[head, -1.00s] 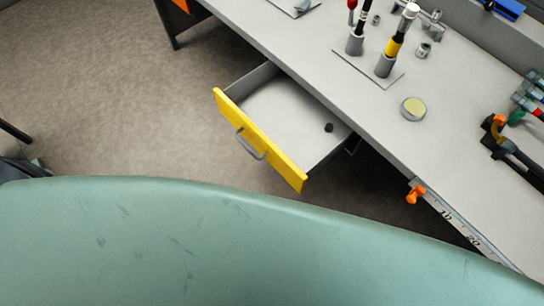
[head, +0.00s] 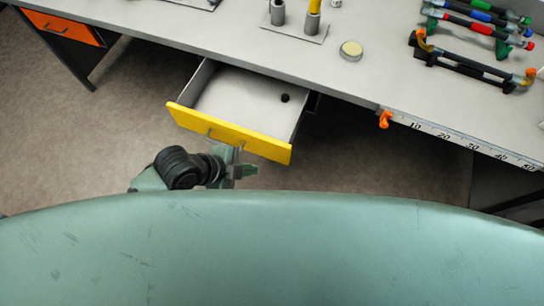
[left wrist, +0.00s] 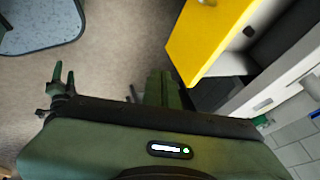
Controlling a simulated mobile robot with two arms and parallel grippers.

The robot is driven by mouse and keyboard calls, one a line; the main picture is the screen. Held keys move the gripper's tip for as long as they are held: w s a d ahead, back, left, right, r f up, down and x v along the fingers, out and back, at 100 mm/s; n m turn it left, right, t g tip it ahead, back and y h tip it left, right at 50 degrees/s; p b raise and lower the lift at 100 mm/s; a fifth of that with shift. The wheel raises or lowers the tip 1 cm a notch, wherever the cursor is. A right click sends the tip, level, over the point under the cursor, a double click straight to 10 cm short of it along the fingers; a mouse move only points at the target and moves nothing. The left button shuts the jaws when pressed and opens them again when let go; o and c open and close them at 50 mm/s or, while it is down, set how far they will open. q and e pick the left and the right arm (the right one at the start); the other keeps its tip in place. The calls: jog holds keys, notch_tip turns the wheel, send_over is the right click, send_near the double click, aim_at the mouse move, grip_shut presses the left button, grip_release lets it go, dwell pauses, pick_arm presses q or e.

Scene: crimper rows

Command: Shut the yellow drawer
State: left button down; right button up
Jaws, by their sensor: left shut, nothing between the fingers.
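The yellow drawer (head: 228,132) stands pulled out from under the workbench, its grey inside showing with a small dark round thing (head: 285,98) in it. Its grey handle is partly hidden by my left gripper in the head view. My left gripper (head: 238,158) is just in front of the drawer's front, near the handle; I cannot tell whether it touches. In the left wrist view, the green fingers (left wrist: 160,87) are together and empty, with the yellow front (left wrist: 205,38) up and to the right. My right gripper is not in view.
The workbench (head: 360,80) carries cylinders on a plate, a round yellowish disc (head: 350,50) and several coloured tools on the right. An orange clip (head: 384,119) and a ruler sit on its front edge. An orange drawer (head: 62,27) is at far left. Open floor lies left.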

pick_arm(q)
send_near(282, 157)
notch_tip(282, 157, down, 3)
jog(key=s, duration=0.3)
jog(key=w, duration=0.1)
jog(key=w+d, duration=0.1)
jog(key=w, duration=0.1)
jog(key=w+d+p, duration=0.1)
jog(key=shift+w+d+f, duration=0.15)
jog(key=shift+d+f, duration=0.1)
jog(key=shift+f, duration=0.05)
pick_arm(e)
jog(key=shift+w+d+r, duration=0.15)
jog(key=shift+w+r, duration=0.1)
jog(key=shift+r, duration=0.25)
pick_arm(q)
jog(key=shift+w, duration=0.1)
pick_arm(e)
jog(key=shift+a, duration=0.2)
